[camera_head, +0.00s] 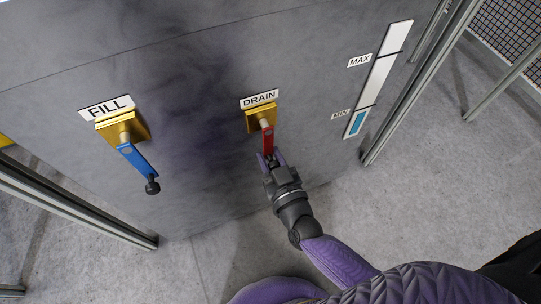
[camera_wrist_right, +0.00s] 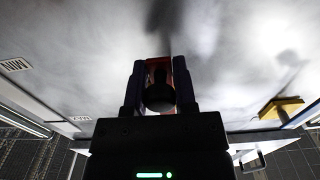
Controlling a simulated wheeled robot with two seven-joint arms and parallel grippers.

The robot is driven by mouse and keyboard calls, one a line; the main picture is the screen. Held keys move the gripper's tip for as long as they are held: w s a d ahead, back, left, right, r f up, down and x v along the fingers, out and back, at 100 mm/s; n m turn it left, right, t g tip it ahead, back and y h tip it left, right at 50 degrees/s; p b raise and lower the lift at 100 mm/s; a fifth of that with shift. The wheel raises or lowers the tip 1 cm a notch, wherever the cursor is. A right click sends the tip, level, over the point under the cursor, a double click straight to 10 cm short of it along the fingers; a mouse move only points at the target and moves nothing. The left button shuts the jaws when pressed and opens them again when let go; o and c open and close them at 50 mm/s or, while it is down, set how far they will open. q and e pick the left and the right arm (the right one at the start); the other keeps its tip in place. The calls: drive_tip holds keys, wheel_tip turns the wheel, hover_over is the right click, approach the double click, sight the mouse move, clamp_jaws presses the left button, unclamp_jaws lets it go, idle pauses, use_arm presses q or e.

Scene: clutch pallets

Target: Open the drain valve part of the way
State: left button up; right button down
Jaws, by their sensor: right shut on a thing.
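The drain valve has a gold mount (camera_head: 261,118) under a DRAIN label (camera_head: 259,98) on the grey panel. Its red lever (camera_head: 267,138) hangs down from the mount. My right gripper (camera_head: 270,158) is shut on the lower end of the red lever. In the right wrist view a dark round knob (camera_wrist_right: 159,97) sits between the two fingers, with the red lever (camera_wrist_right: 158,68) behind it. The gripper partly hides the lever's end. My left gripper is not in view.
The fill valve's blue lever (camera_head: 136,160) hangs left of the drain, angled down right. A level gauge (camera_head: 380,75) with MAX and MIN labels is at right, blue (camera_head: 356,123) near MIN. Metal posts (camera_head: 420,85) stand at the sides. Grey floor (camera_head: 400,190) lies below.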

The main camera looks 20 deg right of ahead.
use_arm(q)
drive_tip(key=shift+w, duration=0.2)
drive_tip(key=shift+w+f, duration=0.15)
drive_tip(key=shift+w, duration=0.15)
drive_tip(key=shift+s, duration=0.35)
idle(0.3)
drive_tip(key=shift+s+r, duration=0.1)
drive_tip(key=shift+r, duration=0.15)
